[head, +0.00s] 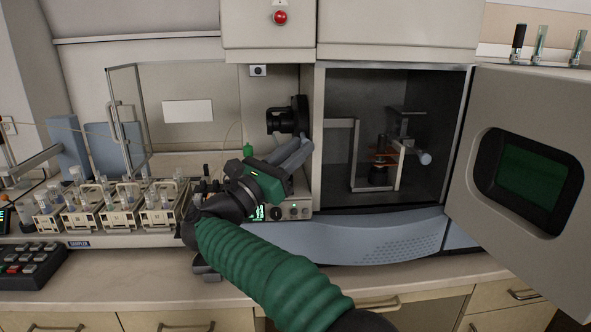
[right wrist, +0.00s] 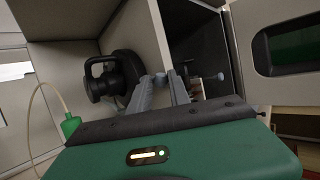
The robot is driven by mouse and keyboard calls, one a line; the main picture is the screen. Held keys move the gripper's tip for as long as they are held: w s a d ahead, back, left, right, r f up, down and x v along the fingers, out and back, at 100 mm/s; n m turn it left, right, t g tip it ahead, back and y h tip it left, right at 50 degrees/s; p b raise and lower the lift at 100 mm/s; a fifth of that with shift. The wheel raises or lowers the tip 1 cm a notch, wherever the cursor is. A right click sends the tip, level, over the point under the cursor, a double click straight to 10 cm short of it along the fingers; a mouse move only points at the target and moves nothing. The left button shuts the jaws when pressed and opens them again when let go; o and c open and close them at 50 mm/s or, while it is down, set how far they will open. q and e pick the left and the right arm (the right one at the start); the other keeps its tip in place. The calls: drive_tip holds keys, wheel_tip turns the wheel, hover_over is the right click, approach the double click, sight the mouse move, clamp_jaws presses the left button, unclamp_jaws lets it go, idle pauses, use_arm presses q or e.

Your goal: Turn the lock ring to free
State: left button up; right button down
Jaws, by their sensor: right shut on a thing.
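The black lock ring (head: 289,118) sits around a round black fitting on the instrument wall, left of the open chamber. It also shows in the right wrist view (right wrist: 122,72), with a black handle on its face. My right gripper (head: 302,146) reaches up to the ring's lower right side. In the right wrist view, its two grey fingers stand around a small blue-grey piece (right wrist: 159,80) beside the ring. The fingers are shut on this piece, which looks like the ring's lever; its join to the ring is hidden. My left gripper is not in view.
The chamber (head: 345,95) is open, with its door (head: 490,110) swung right. A metal frame and a small stand are inside. Sample racks (head: 105,215) with several vials stand at left. A green connector (head: 248,150) with a thin tube hangs near my right gripper.

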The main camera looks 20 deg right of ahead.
drive_tip(key=shift+f, duration=0.1)
drive_tip(key=c, duration=1.2)
unclamp_jaws()
drive_tip(key=shift+w+d, duration=0.1)
drive_tip(key=shift+d, duration=0.1)
drive_tip(key=shift+c, duration=0.2)
drive_tip(key=shift+a, duration=0.1)
drive_tip(key=b+v, duration=0.1)
drive_tip(key=v, duration=1.6)
drive_tip(key=shift+f, duration=0.15)
drive_tip(key=shift+c, duration=0.3)
